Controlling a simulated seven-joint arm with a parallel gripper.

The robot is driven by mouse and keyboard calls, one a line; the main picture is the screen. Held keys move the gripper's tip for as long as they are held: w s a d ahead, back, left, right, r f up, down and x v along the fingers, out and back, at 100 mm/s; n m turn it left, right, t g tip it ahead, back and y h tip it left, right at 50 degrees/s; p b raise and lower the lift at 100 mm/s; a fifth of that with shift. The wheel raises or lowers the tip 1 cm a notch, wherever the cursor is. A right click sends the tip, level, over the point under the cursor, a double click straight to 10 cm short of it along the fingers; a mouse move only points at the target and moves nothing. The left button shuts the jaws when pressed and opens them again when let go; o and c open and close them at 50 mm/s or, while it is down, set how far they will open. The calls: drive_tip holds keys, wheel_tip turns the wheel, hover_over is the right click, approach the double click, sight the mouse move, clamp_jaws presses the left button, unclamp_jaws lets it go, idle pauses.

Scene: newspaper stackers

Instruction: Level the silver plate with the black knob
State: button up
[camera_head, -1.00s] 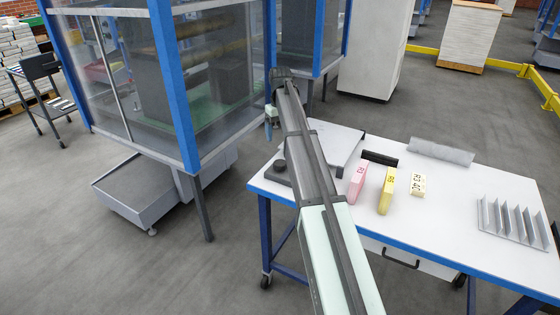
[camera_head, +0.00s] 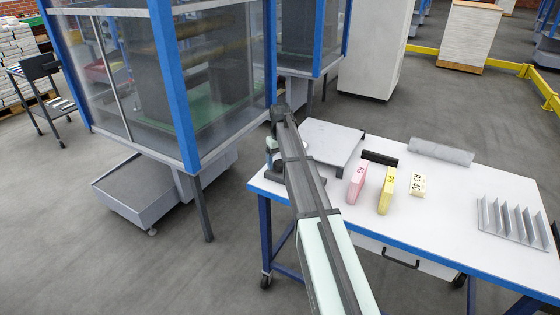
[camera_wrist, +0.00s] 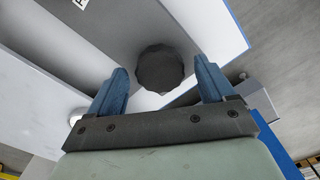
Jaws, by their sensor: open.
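The silver plate (camera_head: 332,141) is a flat light-grey slab at the back left of the white worktable. Its exact tilt cannot be told. The black knob (camera_wrist: 160,70) is round with a ridged rim and stands on a grey surface in the wrist view. My gripper (camera_wrist: 162,84) is open, with its two blue fingers on either side of the knob, apart from it in the picture. In the head view, my gripper (camera_head: 271,154) is at the table's left end, left of the plate. There my gripper and arm hide most of the knob.
The worktable (camera_head: 440,225) also holds a pink block (camera_head: 357,182), a yellow block (camera_head: 387,190), a cream block (camera_head: 418,185), a black bar (camera_head: 380,158), a grey roll (camera_head: 441,152) and a finned rack (camera_head: 512,220). A blue-framed glass machine (camera_head: 178,90) stands close on the left.

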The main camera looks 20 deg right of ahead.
sight(280, 162)
drive_tip(key=c, duration=1.1)
drive_tip(key=shift+o, duration=0.2)
drive_tip(key=shift+m, duration=0.5)
drive_tip(key=o, duration=1.1)
drive_tip(key=shift+c, duration=0.2)
wheel_tip(280, 162, up, 14)
drive_tip(key=shift+f, duration=0.15)
